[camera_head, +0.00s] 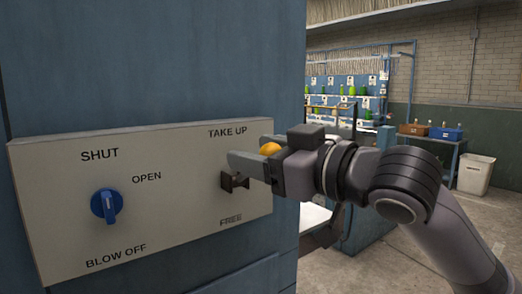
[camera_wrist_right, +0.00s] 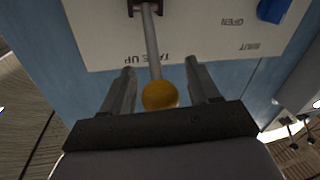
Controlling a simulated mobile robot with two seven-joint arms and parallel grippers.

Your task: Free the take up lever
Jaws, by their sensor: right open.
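The take up lever has an orange ball knob (camera_head: 270,149) and a grey rod (camera_wrist_right: 151,45). The rod comes out of a dark bracket (camera_head: 233,181) on a pale panel (camera_head: 165,200), between the words TAKE UP above and FREE below. In the head view the knob is above the bracket, toward TAKE UP. My right gripper (camera_head: 246,151) is open around the lever. In the right wrist view the knob (camera_wrist_right: 160,95) lies between the two fingers, near the palm, with a gap on each side. My left gripper is out of view.
A blue rotary knob (camera_head: 106,205) sits left on the same panel, among SHUT, OPEN and BLOW OFF. The panel is on a blue cabinet (camera_head: 150,70). Behind are a bench with bins (camera_head: 430,131), a white bin (camera_head: 475,174) and open floor at right.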

